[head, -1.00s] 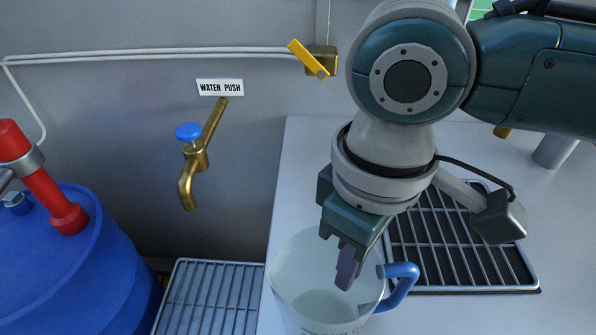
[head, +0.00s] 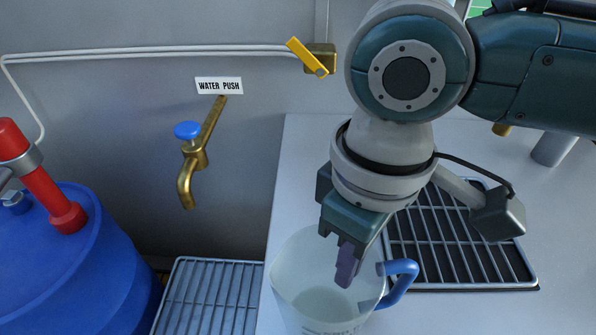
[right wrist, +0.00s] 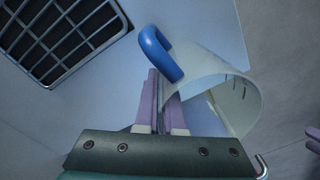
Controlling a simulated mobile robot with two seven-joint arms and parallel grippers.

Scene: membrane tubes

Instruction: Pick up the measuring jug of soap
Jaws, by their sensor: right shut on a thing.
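The measuring jug (head: 300,290) is a translucent, whitish vessel with a blue handle, at the bottom middle of the head view on the pale worktop. A pale content shows low inside it. My right gripper (head: 347,268) reaches down at its rim on the handle side and is shut on the jug's wall. In the right wrist view, the fingers (right wrist: 162,105) stand beside the blue handle and the jug (right wrist: 232,95) extends to the right. Purple tips at that view's right edge look like my left gripper's fingers (right wrist: 313,139); their opening is unclear.
A black-framed drain grate (head: 455,255) lies right of the jug. A metal rack (head: 205,295) and a blue drum (head: 75,265) with a red fitting are to the left. A brass tap (head: 190,175) is on the wall.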

